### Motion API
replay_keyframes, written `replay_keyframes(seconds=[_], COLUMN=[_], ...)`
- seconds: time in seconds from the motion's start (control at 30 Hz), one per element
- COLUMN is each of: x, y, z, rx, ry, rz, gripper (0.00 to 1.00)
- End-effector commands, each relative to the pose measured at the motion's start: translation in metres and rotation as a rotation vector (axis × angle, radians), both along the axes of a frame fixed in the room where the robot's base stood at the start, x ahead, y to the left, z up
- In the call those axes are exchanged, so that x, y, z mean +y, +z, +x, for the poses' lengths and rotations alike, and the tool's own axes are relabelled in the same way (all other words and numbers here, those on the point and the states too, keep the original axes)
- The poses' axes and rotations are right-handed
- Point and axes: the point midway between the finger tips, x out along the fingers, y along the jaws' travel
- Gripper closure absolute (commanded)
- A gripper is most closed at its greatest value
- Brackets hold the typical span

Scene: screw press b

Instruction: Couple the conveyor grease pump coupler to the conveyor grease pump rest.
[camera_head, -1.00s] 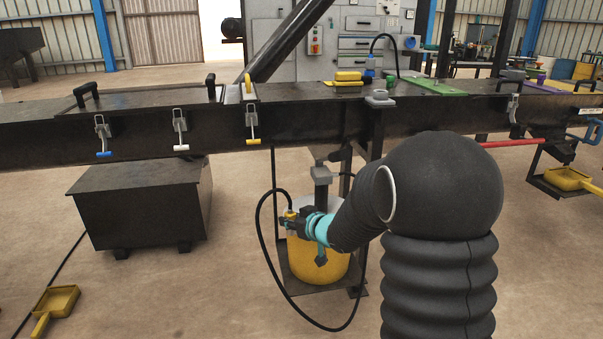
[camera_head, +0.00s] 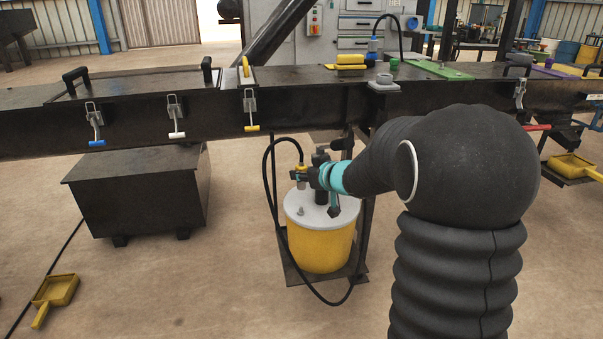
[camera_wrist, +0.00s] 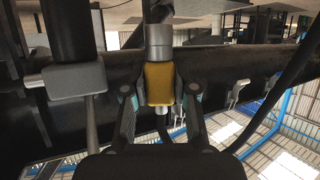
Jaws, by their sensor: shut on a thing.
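My gripper (camera_head: 301,178) is shut on the grease pump coupler (camera_wrist: 159,84), a yellow sleeve with a silver metal tip. In the head view the coupler (camera_head: 302,168) is small, tip down, above the lid of the yellow drum, with a black hose curving from its top. In the wrist view, which appears upside down, the tip points up the picture, clear of the fingers. A small grey stub (camera_head: 302,211) stands on the lid below the coupler, apart from it. I cannot tell for sure whether this stub is the pump rest.
The yellow drum (camera_head: 320,246) stands on a dark plate under the long black conveyor beam (camera_head: 310,100). The hose (camera_head: 270,200) loops left of the drum. Beam latches (camera_head: 250,110) hang to the left. A dark box (camera_head: 140,195) stands left; open floor lies between.

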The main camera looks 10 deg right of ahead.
Motion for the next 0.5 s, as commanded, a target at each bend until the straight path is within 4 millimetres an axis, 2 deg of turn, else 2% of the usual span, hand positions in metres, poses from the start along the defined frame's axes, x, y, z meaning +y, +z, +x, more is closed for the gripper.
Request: replay_keyframes(seconds=[0.5], x=[0.002], y=[-0.048], z=[0.000], rx=[0.001], ry=[0.003], rz=[0.001], gripper=[1.00])
